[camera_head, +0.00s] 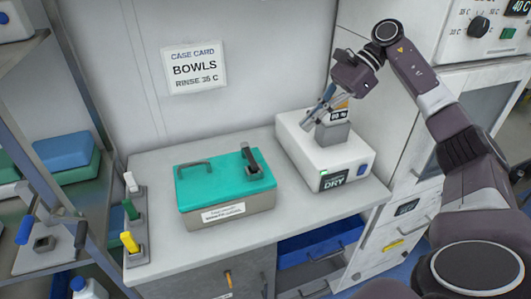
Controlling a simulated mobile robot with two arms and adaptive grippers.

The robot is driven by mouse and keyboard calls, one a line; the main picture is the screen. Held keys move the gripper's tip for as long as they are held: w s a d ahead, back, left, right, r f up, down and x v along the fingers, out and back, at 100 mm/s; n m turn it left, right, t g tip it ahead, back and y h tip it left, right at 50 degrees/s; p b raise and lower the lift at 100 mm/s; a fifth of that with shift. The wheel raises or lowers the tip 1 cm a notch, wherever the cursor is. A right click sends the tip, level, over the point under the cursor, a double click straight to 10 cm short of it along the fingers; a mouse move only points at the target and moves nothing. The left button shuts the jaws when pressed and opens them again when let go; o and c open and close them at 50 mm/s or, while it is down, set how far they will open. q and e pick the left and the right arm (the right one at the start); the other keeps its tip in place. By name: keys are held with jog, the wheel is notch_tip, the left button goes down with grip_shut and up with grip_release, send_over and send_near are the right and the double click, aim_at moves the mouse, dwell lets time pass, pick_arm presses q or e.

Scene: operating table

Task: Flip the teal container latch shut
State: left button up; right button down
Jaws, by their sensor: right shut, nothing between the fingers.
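The teal container (212,188) sits on the grey counter, with a teal lid, a grey-brown lower body and a white label on its front. A dark latch (250,160) stands raised at the right end of the lid. A dark bar handle (194,164) lies at the lid's left. My right gripper (310,119) is shut and empty. It is to the right of the latch and above it in the picture, over the white DRY unit, apart from the container. My left gripper is not in view.
The white DRY unit (322,160) with a grey block on top stands right of the container. A stand with white, green and yellow levers (130,241) is at the counter's left end. A BOWLS card (195,68) hangs behind. Counter shows clear in front of the container.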

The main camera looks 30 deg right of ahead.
jog(key=p, duration=0.5)
send_near(249, 160)
jog(key=f, duration=0.2)
jog(key=a+f, duration=0.1)
jog(key=f, duration=0.2)
jog(key=shift+a+f, duration=0.15)
jog(key=shift+f, duration=0.05)
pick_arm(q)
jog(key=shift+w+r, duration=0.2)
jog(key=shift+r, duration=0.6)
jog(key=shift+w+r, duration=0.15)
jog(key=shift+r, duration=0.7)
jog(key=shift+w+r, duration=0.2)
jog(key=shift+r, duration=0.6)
pick_arm(e)
jog(key=shift+w+a+f, duration=0.2)
jog(key=shift+a, duration=0.45)
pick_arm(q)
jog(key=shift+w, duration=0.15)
pick_arm(e)
jog(key=shift+a, duration=0.15)
